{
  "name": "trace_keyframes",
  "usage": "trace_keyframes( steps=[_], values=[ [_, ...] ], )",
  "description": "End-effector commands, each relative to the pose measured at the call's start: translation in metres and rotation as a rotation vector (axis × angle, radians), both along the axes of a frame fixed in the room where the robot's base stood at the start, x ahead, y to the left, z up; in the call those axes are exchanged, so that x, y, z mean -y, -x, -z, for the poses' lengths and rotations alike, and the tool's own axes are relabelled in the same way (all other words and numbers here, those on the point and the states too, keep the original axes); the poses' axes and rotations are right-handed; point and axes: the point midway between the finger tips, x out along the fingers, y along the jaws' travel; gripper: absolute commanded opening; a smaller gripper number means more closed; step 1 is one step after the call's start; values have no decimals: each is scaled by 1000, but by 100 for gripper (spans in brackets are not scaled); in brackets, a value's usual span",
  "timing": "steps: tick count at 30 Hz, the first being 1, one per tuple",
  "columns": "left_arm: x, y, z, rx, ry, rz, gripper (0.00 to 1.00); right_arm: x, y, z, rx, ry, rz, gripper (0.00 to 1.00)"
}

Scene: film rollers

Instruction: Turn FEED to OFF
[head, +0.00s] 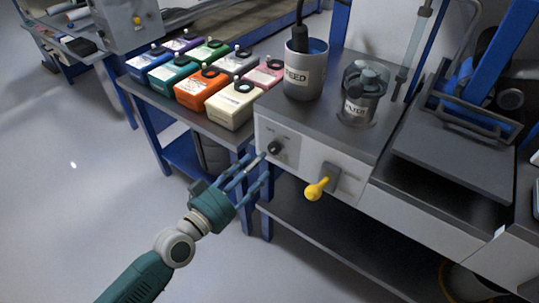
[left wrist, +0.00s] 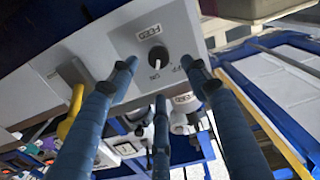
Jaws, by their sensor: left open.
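The FEED knob (head: 274,147) is a small black dial on the pale front panel (head: 310,153) of the machine. In the left wrist view the knob (left wrist: 158,56) shows close up, with a FEED label and OFF and ON marks around it. Its exact setting is hard to read. My left gripper (head: 258,168) is open and empty, just in front of and below the knob in the head view. In the left wrist view its blue fingers (left wrist: 160,75) spread around the line to the knob, apparently without touching it. My right gripper is out of view.
A yellow-handled lever (head: 317,188) sticks out right of the knob. A FEED container (head: 304,78) and a grey lidded pot (head: 360,105) stand on the machine top. Several coloured boxes (head: 202,90) fill the side table at left. The floor at left is clear.

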Motion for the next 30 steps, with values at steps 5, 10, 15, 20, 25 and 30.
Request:
trace_keyframes(
  steps=[5, 10, 15, 20, 25, 30],
  values=[
    [22, -29, -1, 0, 4, 0, 48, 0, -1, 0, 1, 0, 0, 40],
    [35, -48, 1, -1, 1, 0, 48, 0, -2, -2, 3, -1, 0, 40],
    [41, -56, 1, -2, -1, 0, 48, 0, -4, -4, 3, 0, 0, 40],
    [42, -57, 1, -2, -1, 0, 48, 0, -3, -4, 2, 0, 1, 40],
    [41, -57, 1, -2, -1, 0, 36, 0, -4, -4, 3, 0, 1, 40],
    [41, -57, 1, -1, -1, -1, 3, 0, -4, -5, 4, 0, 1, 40]
  ],
)
